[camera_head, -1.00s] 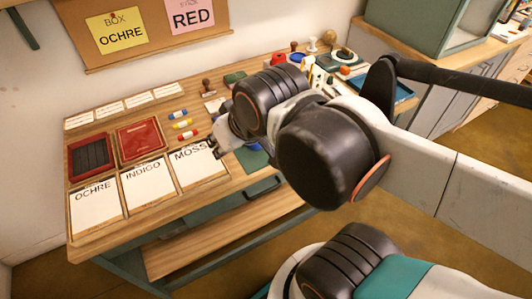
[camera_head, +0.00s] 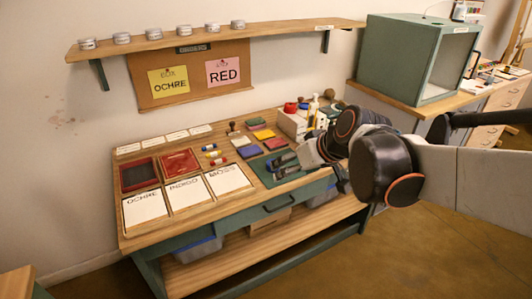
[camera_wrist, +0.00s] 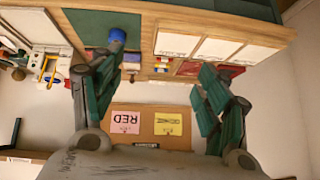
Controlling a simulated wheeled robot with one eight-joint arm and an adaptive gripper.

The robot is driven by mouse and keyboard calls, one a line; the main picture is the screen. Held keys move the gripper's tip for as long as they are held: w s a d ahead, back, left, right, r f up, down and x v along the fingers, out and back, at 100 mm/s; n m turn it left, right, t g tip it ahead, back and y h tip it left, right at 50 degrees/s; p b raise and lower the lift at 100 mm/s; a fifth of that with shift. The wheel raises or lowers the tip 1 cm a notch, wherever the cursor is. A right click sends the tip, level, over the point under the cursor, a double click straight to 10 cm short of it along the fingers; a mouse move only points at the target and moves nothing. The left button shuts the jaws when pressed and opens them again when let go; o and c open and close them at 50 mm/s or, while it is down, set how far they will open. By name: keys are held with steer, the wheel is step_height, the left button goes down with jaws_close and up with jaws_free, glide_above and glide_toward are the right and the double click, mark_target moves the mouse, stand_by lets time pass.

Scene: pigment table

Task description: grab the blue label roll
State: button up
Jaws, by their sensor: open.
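The blue roll (camera_wrist: 117,35) looks like a short round blue piece on the green mat (camera_wrist: 88,22) in the wrist view, close by the tip of the left finger.
The MOSS sheet (camera_head: 227,180) is left of the mat. A white box (camera_head: 292,124) and bottles crowd the right. A shelf (camera_head: 215,37) hangs above.

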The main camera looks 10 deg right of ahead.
steer(key=w+d+f+n+t+y+p, duration=0.1)
steer(key=w+d+f+y, duration=0.1)
steer(key=w+f, duration=0.45)
steer(key=w+d+f+n+t+y, duration=0.1)
steer(key=w+d+f+n+y, duration=0.15)
steer(key=w, duration=0.75)
steer(key=w+d+f+t+y, duration=0.1)
steer(key=d+f, duration=0.1)
steer(key=f, duration=0.2)
steer(key=w+d+f+n+t+y, duration=0.1)
steer(key=d+f, duration=0.1)
steer(key=f, duration=0.3)
steer(key=w+d+f+n+t+y, duration=0.1)
steer(key=d+f, duration=0.1)
steer(key=f, duration=0.2)
steer(key=shift+d+f+t+y+p, duration=0.15)
steer(key=shift+d+t+y+p, duration=0.1)
steer(key=shift+t+p, duration=0.15)
steer(key=b+x, duration=0.2)
steer(key=x, duration=0.5)
steer(key=b+x, duration=0.2)
steer(key=x, duration=0.3)
steer(key=shift+w+a, duration=0.15)
steer(key=shift+w, duration=0.1)
steer(key=shift+w+a+b, duration=0.25)
steer(key=shift+w+b, duration=0.05)
steer(key=shift+w, duration=0.05)
steer(key=c, duration=1.2)
